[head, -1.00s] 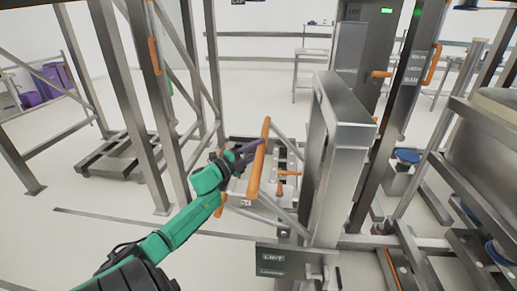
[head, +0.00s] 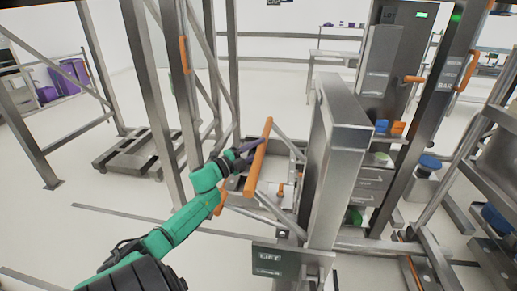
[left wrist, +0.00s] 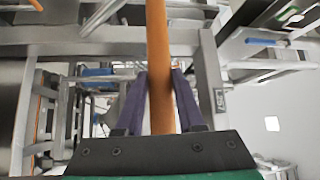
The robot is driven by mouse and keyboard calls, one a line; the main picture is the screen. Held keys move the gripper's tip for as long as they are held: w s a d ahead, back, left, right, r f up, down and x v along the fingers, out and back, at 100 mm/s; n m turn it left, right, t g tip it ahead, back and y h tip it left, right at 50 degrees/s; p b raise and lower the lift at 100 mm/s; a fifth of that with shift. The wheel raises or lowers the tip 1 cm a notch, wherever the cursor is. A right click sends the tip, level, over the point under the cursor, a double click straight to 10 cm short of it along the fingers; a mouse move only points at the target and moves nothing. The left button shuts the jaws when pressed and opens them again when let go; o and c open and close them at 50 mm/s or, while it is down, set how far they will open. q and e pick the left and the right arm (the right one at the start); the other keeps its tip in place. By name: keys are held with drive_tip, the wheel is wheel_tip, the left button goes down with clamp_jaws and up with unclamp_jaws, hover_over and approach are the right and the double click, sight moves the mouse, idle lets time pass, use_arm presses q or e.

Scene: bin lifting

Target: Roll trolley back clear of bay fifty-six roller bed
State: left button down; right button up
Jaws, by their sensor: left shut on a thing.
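My left gripper (head: 243,161) is shut on an orange bar handle (head: 258,160) of a grey metal trolley (head: 290,230). In the left wrist view the orange handle (left wrist: 158,90) runs upright between the two dark purple fingers of my left gripper (left wrist: 158,105). The trolley carries a tall grey metal column (head: 335,160) and a dark plate marked LIFT (head: 290,262). My right gripper does not show. I cannot tell which part is the bay fifty-six roller bed.
Grey steel frame posts (head: 150,90) stand left of the trolley. A low slatted metal platform (head: 135,152) lies on the floor at left. A tall grey cabinet (head: 390,60) stands behind at right. Metal racks (head: 475,170) crowd the right edge. Pale floor shows at lower left.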

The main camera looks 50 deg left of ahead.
use_arm(q)
drive_tip(key=shift+w+d+r+h, duration=0.35)
drive_tip(key=shift+d+r+h, duration=0.05)
drive_tip(key=shift+d+r, duration=0.1)
drive_tip(key=c, duration=0.6)
unclamp_jaws()
drive_tip(key=shift+w+d, duration=0.1)
drive_tip(key=shift+w, duration=0.05)
drive_tip(key=shift+o, duration=0.4)
drive_tip(key=shift+w+d+f, duration=0.15)
drive_tip(key=shift+d, duration=0.05)
drive_tip(key=shift+s+a+f, duration=0.2)
drive_tip(key=shift+s+f, duration=0.1)
drive_tip(key=shift+s, duration=0.15)
drive_tip(key=s+a+f, duration=0.1)
drive_tip(key=s, duration=1.2)
drive_tip(key=shift+s+a+f+b, duration=0.25)
drive_tip(key=shift+a+b, duration=0.05)
drive_tip(key=shift+b, duration=0.15)
